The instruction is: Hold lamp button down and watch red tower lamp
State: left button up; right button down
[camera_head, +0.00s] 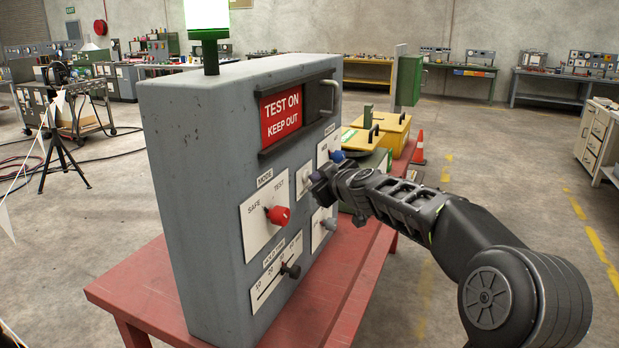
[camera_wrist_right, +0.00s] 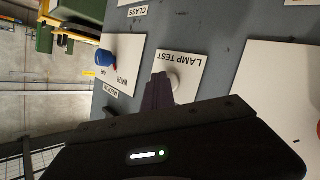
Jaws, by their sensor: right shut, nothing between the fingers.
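The lamp test button is a pale round button (camera_wrist_right: 174,78) on the white LAMP TEST plate (camera_wrist_right: 190,62) in the right wrist view. My right gripper is shut and empty. Its fingertips (camera_wrist_right: 160,90) overlap the button's edge in the wrist view; whether they press it I cannot tell. The tower lamp (camera_head: 207,18) stands on the grey cabinet with a bright whitish-green section lit; its top is cut off and no red section shows. My left gripper is not in view.
The grey cabinet (camera_head: 170,160) stands on a red table (camera_head: 140,290). Its face carries a red mode knob (camera_head: 278,215), a dark slider (camera_head: 291,271), a grey knob (camera_head: 329,224) and a blue knob (camera_wrist_right: 105,58). A red sign (camera_head: 281,113) reads TEST ON KEEP OUT. Yellow boxes (camera_head: 388,128) stand behind.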

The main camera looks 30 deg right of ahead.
dwell(0.8)
jog(key=shift+s+d+b, duration=0.5)
jog(key=shift+s+b, duration=0.15)
jog(key=shift+s, duration=0.1)
jog(key=s+d+b, duration=0.1)
jog(key=s, duration=0.1)
jog(key=s+d+b, duration=0.2)
jog(key=shift+b, duration=0.3)
jog(key=shift+f, duration=0.1)
dwell(0.4)
